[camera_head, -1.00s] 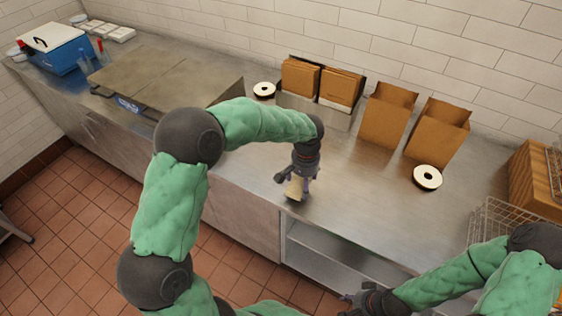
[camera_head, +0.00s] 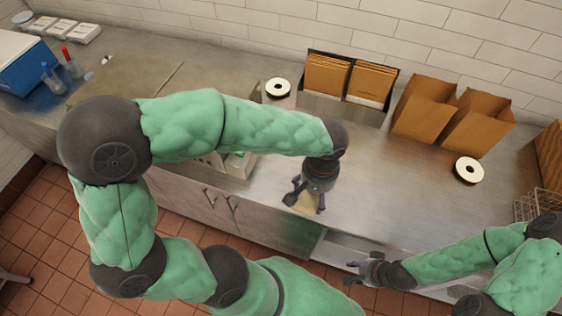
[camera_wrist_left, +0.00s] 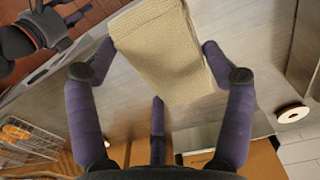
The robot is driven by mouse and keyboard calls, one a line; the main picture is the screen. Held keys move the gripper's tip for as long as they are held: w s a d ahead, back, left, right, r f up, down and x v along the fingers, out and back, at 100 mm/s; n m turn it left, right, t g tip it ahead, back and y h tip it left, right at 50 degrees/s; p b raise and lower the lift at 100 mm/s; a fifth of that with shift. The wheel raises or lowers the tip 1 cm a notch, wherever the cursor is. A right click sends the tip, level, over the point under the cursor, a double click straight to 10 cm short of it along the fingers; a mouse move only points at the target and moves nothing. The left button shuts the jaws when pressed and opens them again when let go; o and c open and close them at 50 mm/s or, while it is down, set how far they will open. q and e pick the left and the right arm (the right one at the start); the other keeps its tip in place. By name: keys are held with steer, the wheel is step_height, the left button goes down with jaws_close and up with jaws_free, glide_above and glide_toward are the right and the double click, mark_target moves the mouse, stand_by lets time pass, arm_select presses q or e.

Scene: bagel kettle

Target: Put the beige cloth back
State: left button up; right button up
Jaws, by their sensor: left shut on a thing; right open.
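The beige cloth (camera_head: 303,202) is a folded, textured piece held by my left gripper (camera_head: 306,200) just over the front part of the steel counter (camera_head: 400,205). In the left wrist view the cloth (camera_wrist_left: 165,50) lies between the purple fingers of the left gripper (camera_wrist_left: 158,75), which is shut on it. Whether the cloth touches the counter is unclear. My right gripper (camera_head: 352,272) is open and empty, in front of the counter near the open lower shelf. It also shows in the left wrist view (camera_wrist_left: 70,18) at the upper left.
At the back stand a box of brown bags (camera_head: 348,80), open paper bags (camera_head: 425,108) and tape rolls (camera_head: 278,88) (camera_head: 468,170). A blue cooler (camera_head: 25,68) and bottles (camera_head: 72,64) are at the left. A wire basket (camera_head: 535,203) is at the right. Counter behind the cloth is clear.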

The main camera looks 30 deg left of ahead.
arm_select(q)
steer(key=shift+s+a, duration=0.15)
steer(key=shift+a, duration=0.1)
steer(key=w+a+f+b, duration=0.2)
steer(key=w+a+f, duration=0.2)
steer(key=w+a, duration=0.25)
glide_above(292, 178)
steer(key=f, duration=0.5)
steer(key=shift+s+d+b, duration=0.25)
steer(key=shift+d+b, duration=0.05)
steer(key=shift+b, duration=0.05)
steer(key=shift+w+a+f, duration=0.15)
steer(key=shift+a+f, duration=0.15)
steer(key=shift+f, duration=0.15)
steer(key=shift+w+f+b, duration=0.1)
steer(key=shift+f+b, duration=0.35)
steer(key=shift+f, duration=1.05)
steer(key=shift+f, duration=0.15)
steer(key=o, duration=1)
